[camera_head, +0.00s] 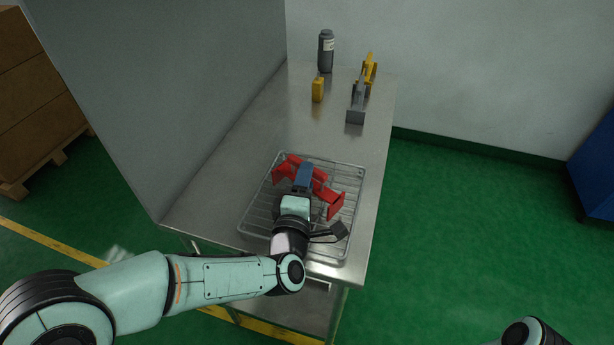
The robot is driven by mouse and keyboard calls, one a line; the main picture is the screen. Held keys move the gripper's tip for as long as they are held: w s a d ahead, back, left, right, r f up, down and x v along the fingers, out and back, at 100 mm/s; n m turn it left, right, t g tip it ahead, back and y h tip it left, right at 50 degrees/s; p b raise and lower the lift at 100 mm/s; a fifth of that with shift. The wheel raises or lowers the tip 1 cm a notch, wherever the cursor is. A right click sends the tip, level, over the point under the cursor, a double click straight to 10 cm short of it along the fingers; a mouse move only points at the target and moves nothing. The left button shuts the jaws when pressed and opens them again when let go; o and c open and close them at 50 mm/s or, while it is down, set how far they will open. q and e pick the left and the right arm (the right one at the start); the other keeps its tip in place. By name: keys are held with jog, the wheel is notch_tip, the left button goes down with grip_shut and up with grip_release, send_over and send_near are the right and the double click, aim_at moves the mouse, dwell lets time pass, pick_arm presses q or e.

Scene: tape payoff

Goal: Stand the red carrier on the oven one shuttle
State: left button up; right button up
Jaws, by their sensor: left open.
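The red carrier (334,203) has upright end plates and is at the middle of the wire rack (256,208) on the steel table. It appears to rest on the rack, though contact is hard to judge. My left gripper (303,180) reaches over the carrier's middle from the near side; it is open. A blue part shows at its tip, and I cannot tell whether it belongs to the carrier. The wrist hides the carrier's centre and both fingertips. The wire rack may be the oven one shuttle; no label is readable. My right gripper is out of view.
On the far half of the steel table (262,133) stand a grey bottle (326,52), a small yellow block (318,90) and a grey-and-yellow tool (357,102). A tall grey panel (170,90) borders the table's left side. Bare table lies between these items and the rack.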

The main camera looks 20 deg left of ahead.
pick_arm(q)
jog(key=w+p, duration=0.2)
jog(key=w, duration=0.1)
jog(key=w+p, duration=0.1)
jog(key=w, duration=0.1)
jog(key=shift+a+r, duration=0.3)
jog(key=shift+a, duration=0.05)
jog(key=shift+w, duration=0.25)
grip_shut()
